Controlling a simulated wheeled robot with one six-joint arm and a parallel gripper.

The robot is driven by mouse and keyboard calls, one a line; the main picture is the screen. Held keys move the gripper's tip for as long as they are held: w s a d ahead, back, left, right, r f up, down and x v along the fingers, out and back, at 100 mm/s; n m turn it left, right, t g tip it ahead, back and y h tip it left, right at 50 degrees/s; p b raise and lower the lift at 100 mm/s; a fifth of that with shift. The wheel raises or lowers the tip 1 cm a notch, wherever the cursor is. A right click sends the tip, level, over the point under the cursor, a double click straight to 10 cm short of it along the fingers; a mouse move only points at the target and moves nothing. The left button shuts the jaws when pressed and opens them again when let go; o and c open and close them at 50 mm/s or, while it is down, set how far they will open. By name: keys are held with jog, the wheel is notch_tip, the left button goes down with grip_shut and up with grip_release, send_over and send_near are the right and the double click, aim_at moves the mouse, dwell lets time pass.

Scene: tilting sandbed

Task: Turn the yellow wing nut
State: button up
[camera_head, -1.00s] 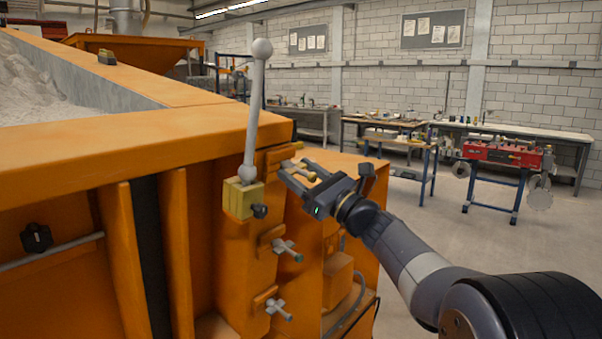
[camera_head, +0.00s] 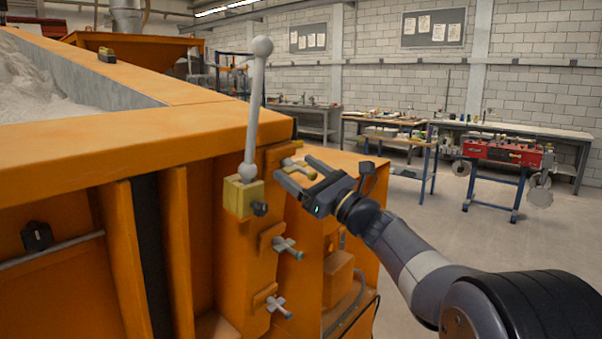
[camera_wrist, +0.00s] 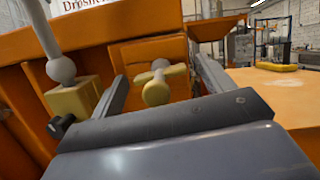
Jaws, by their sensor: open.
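The yellow wing nut (camera_wrist: 157,90) is on an orange plate on the machine's side. In the wrist view it lies between my two fingers, with room on both sides and no visible touch. In the head view the wing nut (camera_head: 299,170) is partly hidden by my gripper (camera_head: 294,169). My gripper is open and empty, its fingers pointing at the orange plate. In the wrist view one finger of my gripper (camera_wrist: 160,84) passes left of the nut and the other right.
A pale lever (camera_head: 256,110) with a ball top rises from a yellow block (camera_head: 243,197) just left of my gripper. Two more wing nuts, an upper (camera_head: 287,247) and a lower (camera_head: 278,306), stick out below. The orange sandbed rim (camera_head: 120,150) is at left.

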jog(key=b+v, duration=0.3)
jog(key=v, duration=0.7)
jog(key=shift+s+d, duration=0.25)
jog(key=shift+f, duration=0.1)
jog(key=p+x, duration=0.3)
jog(key=x, duration=0.6)
jog(key=shift+w+a+r, duration=0.2)
jog(key=shift+a+r, duration=0.05)
jog(key=shift+w+a+r, duration=0.15)
jog(key=shift+w+a, duration=0.2)
jog(key=shift+a, duration=0.1)
jog(key=shift+d, duration=0.1)
